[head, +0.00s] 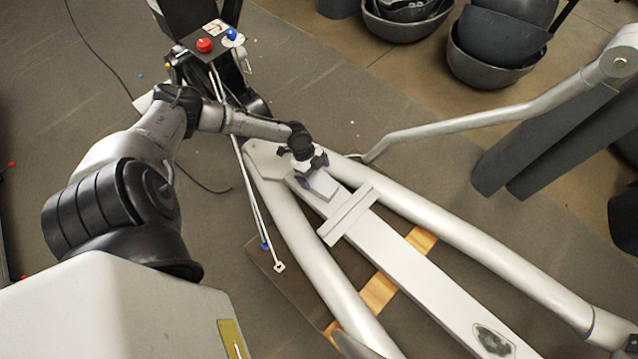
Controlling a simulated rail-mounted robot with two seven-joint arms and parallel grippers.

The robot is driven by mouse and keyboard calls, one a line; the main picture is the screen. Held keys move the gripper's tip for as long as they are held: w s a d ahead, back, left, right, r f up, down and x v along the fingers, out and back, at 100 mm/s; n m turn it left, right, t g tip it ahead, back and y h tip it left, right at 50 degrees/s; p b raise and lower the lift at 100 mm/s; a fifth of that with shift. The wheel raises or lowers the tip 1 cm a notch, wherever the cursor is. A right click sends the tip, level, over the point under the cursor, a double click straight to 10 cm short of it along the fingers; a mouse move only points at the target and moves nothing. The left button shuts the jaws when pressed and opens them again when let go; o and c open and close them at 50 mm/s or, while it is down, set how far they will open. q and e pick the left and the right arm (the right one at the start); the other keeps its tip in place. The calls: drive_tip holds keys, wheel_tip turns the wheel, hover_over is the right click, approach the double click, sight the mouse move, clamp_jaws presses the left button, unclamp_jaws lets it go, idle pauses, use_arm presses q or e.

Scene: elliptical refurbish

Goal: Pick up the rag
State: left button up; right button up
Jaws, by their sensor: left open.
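I cannot pick out a rag for certain in the head view. A small grey, dark-edged patch (493,340) lies on the near end of the elliptical's pale central beam (415,268); I cannot tell whether it is cloth or a marking. My left gripper (313,174) is open and points down over the far end of this beam. Its dark fingers are small in the view, and no cloth shows between them. The gripper hides part of the frame beneath it. My right gripper is not in view.
Grey tubes (304,262) flank the beam, and a bent silver bar (470,119) crosses at the right. A stand with red and blue knobs (205,45) is behind my left arm. Dark pots (500,40) stand at the back right. Bare floor (330,70) lies between.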

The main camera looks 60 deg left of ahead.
sight(318, 181)
use_arm(q)
drive_tip(key=shift+d+f+b, duration=0.1)
drive_tip(key=shift+f+b, duration=0.3)
drive_tip(key=shift+f, duration=0.1)
drive_tip(key=b+x, duration=0.3)
drive_tip(key=x, duration=0.1)
drive_tip(key=shift+d+f, duration=0.15)
drive_tip(key=c, duration=1)
drive_tip(key=shift+o, duration=0.2)
